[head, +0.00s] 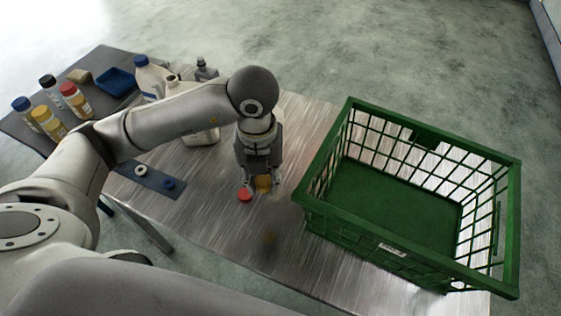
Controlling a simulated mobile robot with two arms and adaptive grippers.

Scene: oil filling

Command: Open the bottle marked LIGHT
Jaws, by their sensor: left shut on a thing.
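My left gripper (258,185) points down over the front middle of the table. It is shut on a small amber thing (265,184), which is mostly hidden by the fingers; it may be a bottle. A red round cap-like piece (245,195) shows just left of the fingertips; I cannot tell whether it touches them. Several small bottles stand at the far left, among them a yellow-capped one (41,114), a blue-capped one (21,104) and a red-capped one (68,90). No LIGHT marking is readable. My right gripper is not in view.
A large green crate (322,208), empty, stands on the right of the metal table (225,215). Large jugs (150,78) stand behind my left arm. A blue-grey mat (153,180) with a white ring and a blue ring lies at left.

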